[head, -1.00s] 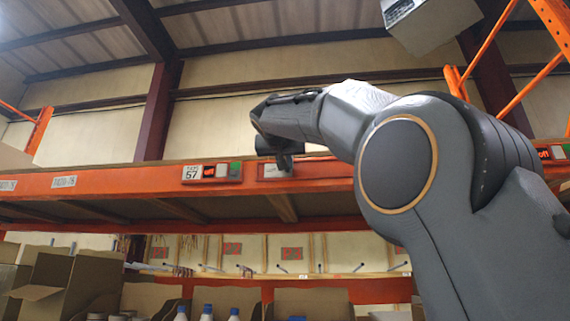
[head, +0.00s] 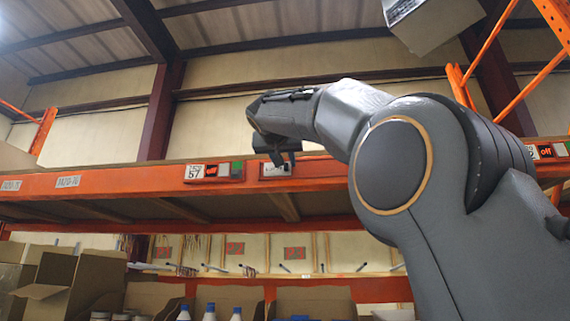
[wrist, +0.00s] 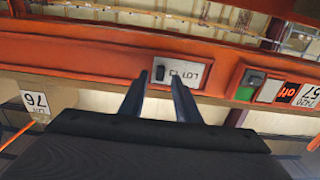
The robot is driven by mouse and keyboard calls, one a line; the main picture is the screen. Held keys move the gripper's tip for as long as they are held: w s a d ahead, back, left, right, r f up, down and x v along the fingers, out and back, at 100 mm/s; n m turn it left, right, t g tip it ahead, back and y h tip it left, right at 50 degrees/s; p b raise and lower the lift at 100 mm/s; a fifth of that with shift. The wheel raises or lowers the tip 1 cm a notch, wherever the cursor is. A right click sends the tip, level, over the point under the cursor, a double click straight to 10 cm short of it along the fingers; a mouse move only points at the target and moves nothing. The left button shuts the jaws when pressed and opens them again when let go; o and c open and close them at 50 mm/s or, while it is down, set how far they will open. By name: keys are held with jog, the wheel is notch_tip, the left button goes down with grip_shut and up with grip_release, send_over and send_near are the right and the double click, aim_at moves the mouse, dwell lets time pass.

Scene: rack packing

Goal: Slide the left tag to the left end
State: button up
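A pale tag printed "LOT" (wrist: 187,74) sits in a dark frame on the orange shelf beam; it appears upside down in the wrist view. A small dark knob (wrist: 160,73) stands at the tag's picture-left side in that view. My gripper (wrist: 157,82) is open, its two fingers apart with the knob between their tips in the picture; contact cannot be told. In the head view my gripper (head: 284,160) is in front of the tag (head: 275,171) and hides part of it. I cannot tell from the views whether this is the left tag.
Beside the tag is a display unit (head: 210,171) reading 57, with red "off" and green parts. Two paper labels (head: 68,182) are farther left on the orange beam (head: 130,180). Boxes (head: 60,285) and bottles (head: 209,313) stand below.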

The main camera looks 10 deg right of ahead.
jog(key=b+v, duration=0.3)
jog(key=v, duration=0.4)
jog(key=shift+d, duration=0.1)
dwell(0.4)
jog(key=w+a+f+n+g+y, duration=0.1)
jog(key=w+f, duration=0.2)
jog(key=f, duration=0.4)
jog(key=w+a+f+n+g+y, duration=0.1)
jog(key=w+f+n, duration=0.1)
jog(key=w+f, duration=0.35)
notch_tip(320, 180, down, 36)
jog(key=s+d+n+g+y, duration=0.1)
jog(key=s+n+g+y, duration=0.1)
jog(key=g, duration=0.4)
jog(key=s+d+f+g+y, duration=0.1)
jog(key=s+f+g, duration=0.1)
jog(key=s+f, duration=0.75)
jog(key=s+d+f+g+y, duration=0.15)
jog(key=s+f, duration=0.25)
jog(key=f, duration=1.1)
jog(key=s+d+f+g, duration=0.1)
jog(key=s+f+g, duration=0.3)
jog(key=s+f, duration=1)
jog(key=s, duration=0.3)
jog(key=shift+s+f+m, duration=0.15)
jog(key=shift+s+m, duration=0.15)
jog(key=shift+s, duration=0.1)
